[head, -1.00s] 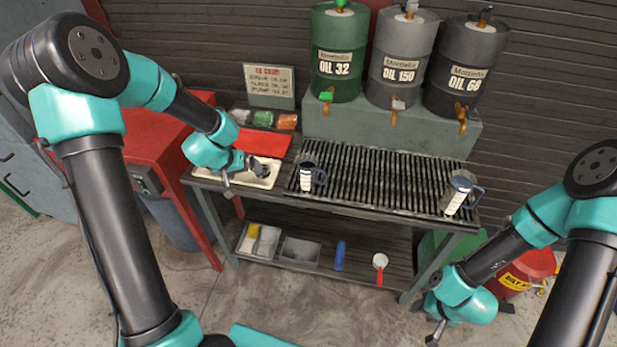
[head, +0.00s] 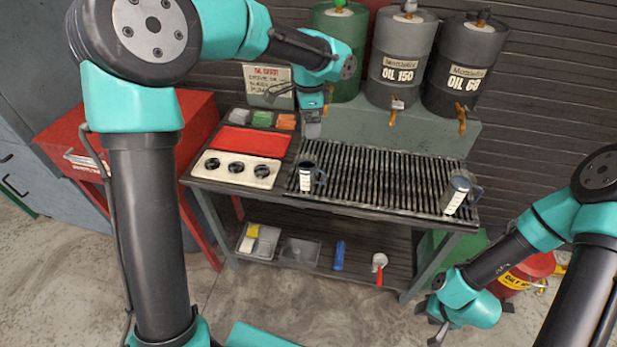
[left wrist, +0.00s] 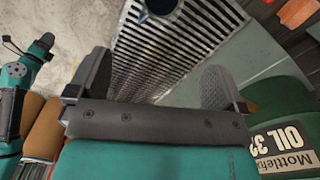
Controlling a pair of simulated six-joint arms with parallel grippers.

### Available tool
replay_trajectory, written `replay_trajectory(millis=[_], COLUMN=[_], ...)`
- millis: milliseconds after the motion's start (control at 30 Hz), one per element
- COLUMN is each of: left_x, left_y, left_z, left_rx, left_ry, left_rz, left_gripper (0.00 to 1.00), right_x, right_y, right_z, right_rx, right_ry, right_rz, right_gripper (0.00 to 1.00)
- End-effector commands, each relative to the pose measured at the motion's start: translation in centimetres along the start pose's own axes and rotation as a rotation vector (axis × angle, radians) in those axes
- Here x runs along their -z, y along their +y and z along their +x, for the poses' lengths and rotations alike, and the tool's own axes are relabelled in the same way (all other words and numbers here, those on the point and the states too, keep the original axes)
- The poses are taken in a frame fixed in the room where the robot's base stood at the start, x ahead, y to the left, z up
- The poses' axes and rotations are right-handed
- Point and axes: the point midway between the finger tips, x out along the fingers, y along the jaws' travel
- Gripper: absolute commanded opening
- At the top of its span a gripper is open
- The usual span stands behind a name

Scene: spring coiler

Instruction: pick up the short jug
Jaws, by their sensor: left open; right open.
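The short jug (head: 307,178), dark with a white band and a handle on its right, stands upright at the left end of the grate. A taller, greyer jug (head: 457,195) stands at the right end. My left gripper (head: 312,128) is open and empty, behind and above the short jug, in front of the green drum, apart from the jug. Its spread fingers (left wrist: 158,88) show in the left wrist view with nothing between them. A dark rounded thing is cut off at that view's top; I cannot tell which jug it is. My right gripper (head: 438,335) is open, low, at the bottom right.
The slatted grate (head: 385,180) is clear between the jugs. Drums with taps (head: 400,60) stand on a raised block behind. The lower shelf holds bins (head: 300,250) and small tools.

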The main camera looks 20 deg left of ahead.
Motion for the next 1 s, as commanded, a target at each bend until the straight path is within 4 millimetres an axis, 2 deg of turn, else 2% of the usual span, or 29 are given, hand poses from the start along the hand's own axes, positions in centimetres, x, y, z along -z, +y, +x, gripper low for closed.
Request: replay_trajectory(millis=[233,367,800,1000], left_x=[-0.1,-0.1,-0.1,-0.1], left_y=[0.0,0.0,0.0,0.0], left_z=[0.4,1.6,9.0,11.7], left_rx=[-0.002,-0.004,-0.005,-0.004], left_ry=[0.0,-0.001,0.0,0.001], left_rz=[-0.002,-0.003,-0.003,-0.004], left_gripper=[0.97,0.97,0.97,0.97], right_x=[0.0,0.0,0.0,0.0], right_y=[0.0,0.0,0.0,0.0], right_z=[0.0,0.0,0.0,0.0], right_rx=[0.0,0.0,0.0,0.0], right_ry=[0.0,0.0,0.0,0.0], right_rz=[0.0,0.0,0.0,0.0], right_gripper=[0.43,0.43,0.43,0.43])
